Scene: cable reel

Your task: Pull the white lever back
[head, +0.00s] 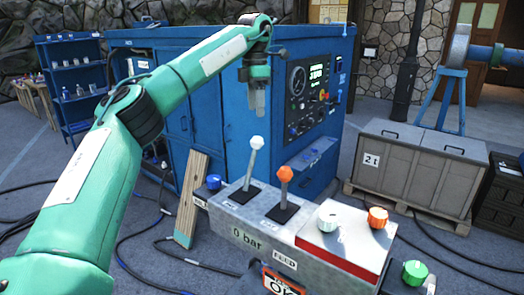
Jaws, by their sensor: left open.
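The white lever (256,143) stands on the left of the grey control box (240,217), its white knob up and its thin shaft leaning slightly right from a black base plate. An orange-knobbed lever (285,175) stands to its right on the same box. My left gripper (257,110) hangs pointing down from the green arm, above the white knob in the picture. It is open and empty, apart from the lever. The gap in depth is hard to judge. My right gripper is not in view.
A white knob (327,219) and an orange knob (377,217) sit on the box's right part. A blue button (214,182) and a green button (414,271) flank it. A blue machine cabinet (230,150) stands behind. Black cables lie on the floor.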

